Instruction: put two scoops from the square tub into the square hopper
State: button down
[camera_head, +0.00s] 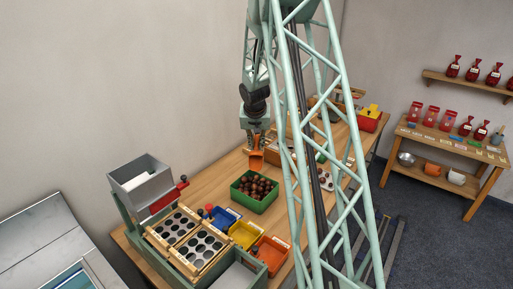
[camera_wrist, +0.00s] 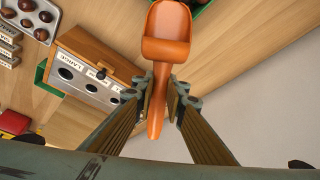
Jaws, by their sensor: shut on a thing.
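My gripper (camera_wrist: 163,95) is shut on the handle of an orange scoop (camera_wrist: 167,50). In the head view the orange scoop (camera_head: 256,158) hangs above the table, just behind the green square tub (camera_head: 254,206). The tub holds a heap of brown chestnuts. A green edge shows at the top of the wrist view. The scoop's bowl looks empty in the wrist view. The grey square hopper (camera_head: 141,184) stands on a green frame at the left end of the table, left of the tub and well away from my gripper.
A red-knobbed lever (camera_head: 183,180) sits beside the hopper. Trays with round holes (camera_head: 186,240) lie below it. Blue (camera_head: 222,218), yellow (camera_head: 245,234) and red (camera_head: 272,252) bins stand in front of the tub. A wooden box labelled LARGE (camera_wrist: 92,72) is near the scoop.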

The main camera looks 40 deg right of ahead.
jog(key=shift+s+a+f+b, duration=0.15)
jog(key=shift+f+b, duration=0.85)
jog(key=shift+b, duration=2.2)
